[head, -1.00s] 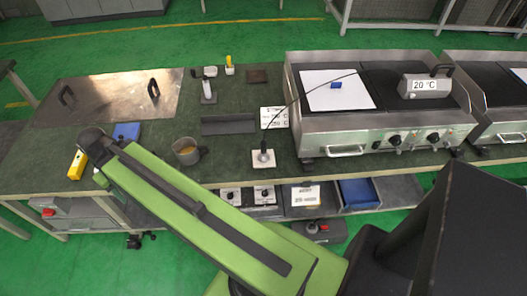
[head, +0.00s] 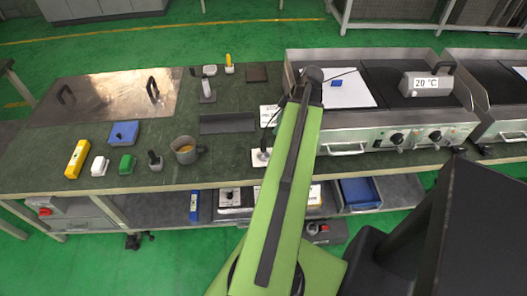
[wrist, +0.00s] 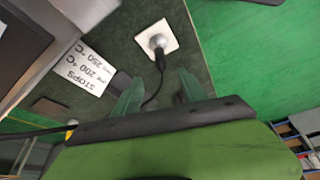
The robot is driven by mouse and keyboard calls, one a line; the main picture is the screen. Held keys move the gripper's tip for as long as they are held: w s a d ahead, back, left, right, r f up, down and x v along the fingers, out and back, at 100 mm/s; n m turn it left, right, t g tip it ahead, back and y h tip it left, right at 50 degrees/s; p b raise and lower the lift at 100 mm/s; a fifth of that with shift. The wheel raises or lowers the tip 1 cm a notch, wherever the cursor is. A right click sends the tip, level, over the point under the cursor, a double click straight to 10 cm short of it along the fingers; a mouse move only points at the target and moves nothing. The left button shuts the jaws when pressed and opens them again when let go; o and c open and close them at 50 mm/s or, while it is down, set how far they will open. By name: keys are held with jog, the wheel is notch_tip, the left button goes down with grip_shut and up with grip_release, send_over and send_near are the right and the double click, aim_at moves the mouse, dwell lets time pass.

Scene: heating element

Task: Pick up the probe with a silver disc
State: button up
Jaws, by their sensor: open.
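The probe with a silver disc (wrist: 157,41) rests on a small white square pad (wrist: 168,48) in the wrist view. Its black handle points towards my gripper, and a black cable runs on from it between the fingers. In the head view the white pad (head: 259,160) is at the bench's front edge, just left of my green arm, with the probe partly hard to make out. My gripper (wrist: 160,92) shows two green fingers, open and apart, with the disc beyond the tips. No contact with the probe shows. In the head view my fingers are hidden or unclear.
A steel griddle (head: 345,137) stands right of the probe, with a white sheet (head: 357,98) and a "20 °C" block (head: 426,84) on it. A printed card (wrist: 85,69) lies near the probe.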

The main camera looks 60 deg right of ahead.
jog(key=b, duration=1.1)
send_near(263, 148)
jog(key=d+x, duration=0.1)
jog(key=x, duration=0.5)
jog(key=shift+w+f+b, duration=0.2)
jog(key=shift+w+b, duration=0.1)
jog(key=shift+r, duration=0.1)
jog(key=b+x, duration=0.4)
jog(key=x, duration=0.1)
jog(key=shift+w, duration=0.35)
jog(key=shift+r, duration=0.1)
grip_shut()
